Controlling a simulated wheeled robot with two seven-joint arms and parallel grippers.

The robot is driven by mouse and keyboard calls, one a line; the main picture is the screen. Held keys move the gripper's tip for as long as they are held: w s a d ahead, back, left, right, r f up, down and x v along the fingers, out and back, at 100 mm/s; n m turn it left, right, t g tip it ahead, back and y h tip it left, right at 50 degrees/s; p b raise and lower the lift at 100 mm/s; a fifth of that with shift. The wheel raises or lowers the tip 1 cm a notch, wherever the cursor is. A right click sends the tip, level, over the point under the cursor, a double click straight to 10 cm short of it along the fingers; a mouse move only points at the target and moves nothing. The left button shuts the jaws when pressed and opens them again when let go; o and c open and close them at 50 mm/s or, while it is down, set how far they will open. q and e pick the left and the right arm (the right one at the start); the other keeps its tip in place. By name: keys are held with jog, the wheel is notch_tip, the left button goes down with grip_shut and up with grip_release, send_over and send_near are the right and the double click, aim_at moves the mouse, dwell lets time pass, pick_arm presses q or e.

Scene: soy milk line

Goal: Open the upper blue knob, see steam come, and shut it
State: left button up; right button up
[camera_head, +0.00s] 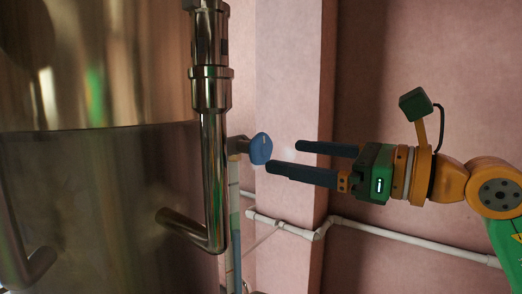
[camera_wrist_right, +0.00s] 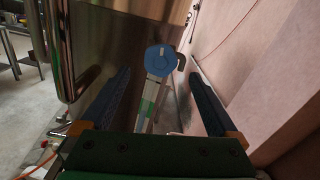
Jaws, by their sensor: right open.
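The blue knob (camera_head: 261,148) sits on a short pipe stub beside the large steel tank (camera_head: 100,190). In the right wrist view the knob (camera_wrist_right: 161,58) faces me as a round disc with a pale mark, centred between and beyond my fingertips. My right gripper (camera_head: 285,157) is open and empty, pointing at the knob from the right, its fingers a short way from it and seemingly not touching. A faint pale patch shows between knob and fingers; I cannot tell if it is steam. My left gripper is not in view.
A vertical steel pipe (camera_head: 211,150) with a bent lower end stands left of the knob. A thin pale pipe (camera_head: 235,215) runs down below the knob. White wall pipes (camera_head: 400,240) run along the pink wall behind my right arm.

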aim_at(266, 152)
jog(key=shift+m, duration=0.8)
jog(key=p+x, duration=0.3)
jog(key=x, duration=0.4)
jog(key=shift+r+p, duration=0.1)
jog(key=shift+p, duration=0.3)
jog(key=shift+w+a, duration=0.1)
jog(key=shift+a, duration=0.05)
jog(key=c, duration=0.3)
jog(key=shift+m, duration=0.3)
jog(key=c, duration=1)
